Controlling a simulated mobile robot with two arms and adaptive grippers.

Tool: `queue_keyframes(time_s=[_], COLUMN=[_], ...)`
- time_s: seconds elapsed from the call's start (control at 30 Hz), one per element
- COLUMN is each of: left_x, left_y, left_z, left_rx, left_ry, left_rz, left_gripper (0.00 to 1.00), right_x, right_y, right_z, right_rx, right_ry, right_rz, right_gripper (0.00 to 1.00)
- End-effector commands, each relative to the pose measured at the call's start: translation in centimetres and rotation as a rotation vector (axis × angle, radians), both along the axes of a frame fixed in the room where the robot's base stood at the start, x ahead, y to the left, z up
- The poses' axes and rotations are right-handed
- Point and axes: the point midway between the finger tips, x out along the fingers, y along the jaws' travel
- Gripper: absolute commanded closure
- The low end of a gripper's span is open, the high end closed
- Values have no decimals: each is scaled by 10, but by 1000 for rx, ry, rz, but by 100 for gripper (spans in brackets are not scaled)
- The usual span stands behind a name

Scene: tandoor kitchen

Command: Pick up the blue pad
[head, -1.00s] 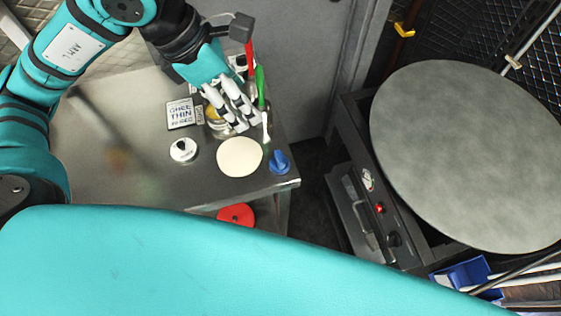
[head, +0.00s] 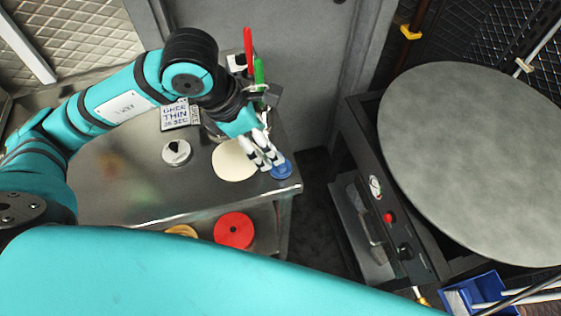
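The blue pad (head: 283,170) lies at the front right corner of the steel table (head: 120,190). Its upper part is mostly hidden by my fingers. My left gripper (head: 271,162) points down over the pad's left and upper side, its white fingers apart. I cannot tell whether a fingertip touches the pad. The pad appears to rest on the table. My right gripper is out of view.
A pale dough disc (head: 232,161) lies just left of the pad. A white-and-black knob (head: 176,152), a "GHEE THIN" sign (head: 175,114) and red (head: 249,50) and green (head: 259,72) handles are nearby. A red disc (head: 233,230) sits lower. A large round griddle (head: 470,160) stands right.

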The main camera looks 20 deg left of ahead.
Motion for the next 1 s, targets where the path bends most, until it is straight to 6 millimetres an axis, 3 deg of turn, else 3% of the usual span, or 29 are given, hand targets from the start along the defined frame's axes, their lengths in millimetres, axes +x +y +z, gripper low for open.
queue_keyframes(time_s=[0.13, 0.43, 0.7, 1.0], left_x=[5, 10, 17, 18], left_y=[-9, -16, -28, -29], left_z=[-24, -45, -80, -86], left_rx=[-1, 0, 0, 1], left_ry=[5, 3, 2, -2], left_rz=[0, 0, 1, 0], left_gripper=[30, 30, 30, 31], right_x=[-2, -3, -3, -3], right_y=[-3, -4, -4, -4], right_z=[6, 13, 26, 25], right_rx=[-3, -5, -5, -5], right_ry=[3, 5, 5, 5], right_rz=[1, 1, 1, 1], right_gripper=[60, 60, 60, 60])
